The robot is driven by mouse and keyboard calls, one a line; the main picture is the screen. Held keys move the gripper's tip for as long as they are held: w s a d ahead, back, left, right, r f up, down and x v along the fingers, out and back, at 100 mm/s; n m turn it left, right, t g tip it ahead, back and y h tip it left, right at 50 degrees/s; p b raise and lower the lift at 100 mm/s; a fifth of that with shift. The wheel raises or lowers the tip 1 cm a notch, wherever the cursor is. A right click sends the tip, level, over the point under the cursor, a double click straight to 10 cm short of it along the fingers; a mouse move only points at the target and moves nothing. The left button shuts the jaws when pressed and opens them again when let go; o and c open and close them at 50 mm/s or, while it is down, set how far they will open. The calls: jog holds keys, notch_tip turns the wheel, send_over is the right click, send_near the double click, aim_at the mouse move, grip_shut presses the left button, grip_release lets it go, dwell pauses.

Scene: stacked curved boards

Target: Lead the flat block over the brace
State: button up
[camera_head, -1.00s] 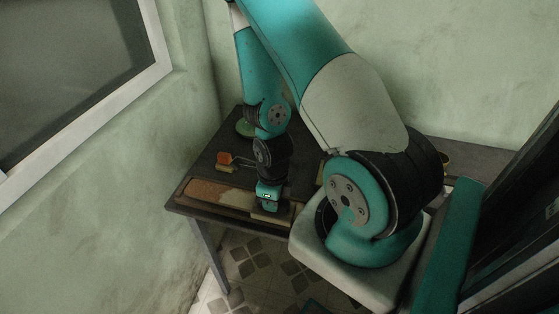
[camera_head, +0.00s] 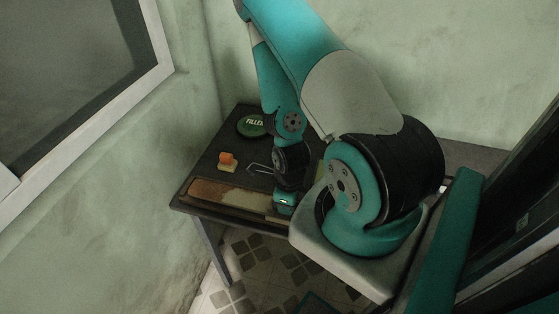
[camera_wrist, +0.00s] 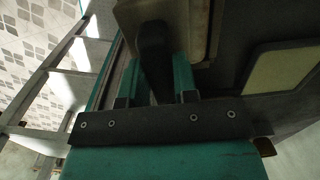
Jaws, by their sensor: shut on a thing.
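My gripper (camera_head: 284,208) is low at the front edge of the dark table, by the right end of a long brown board with a pale patch, which seems to be the brace (camera_head: 208,190). In the wrist view my gripper (camera_wrist: 155,75) has its teal fingers on either side of a dark handle (camera_wrist: 153,45). The handle joins a beige flat block (camera_wrist: 203,22), seen only in part. My gripper is shut on this handle. In the head view the block is mostly hidden by my gripper, so I cannot tell whether it touches the brace.
A round green tin (camera_head: 252,126) with a "FILLER" label stands at the back of the table (camera_head: 205,160). A small orange block (camera_head: 227,158) sits on a pale piece left of centre. A thin wire-like item lies near the middle. A pale panel (camera_wrist: 285,75) shows in the wrist view.

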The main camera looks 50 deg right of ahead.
jog(key=shift+s+d, duration=0.2)
jog(key=shift+s, duration=0.2)
jog(key=shift+w+d+r+p, duration=0.1)
jog(key=shift+w+d+p, duration=0.25)
jog(key=shift+d, duration=0.4)
jog(key=shift+w, duration=0.1)
jog(key=shift+w+a, duration=0.3)
jog(key=shift+w, duration=0.4)
jog(key=shift+w+a, duration=0.3)
jog(key=shift+w, duration=0.35)
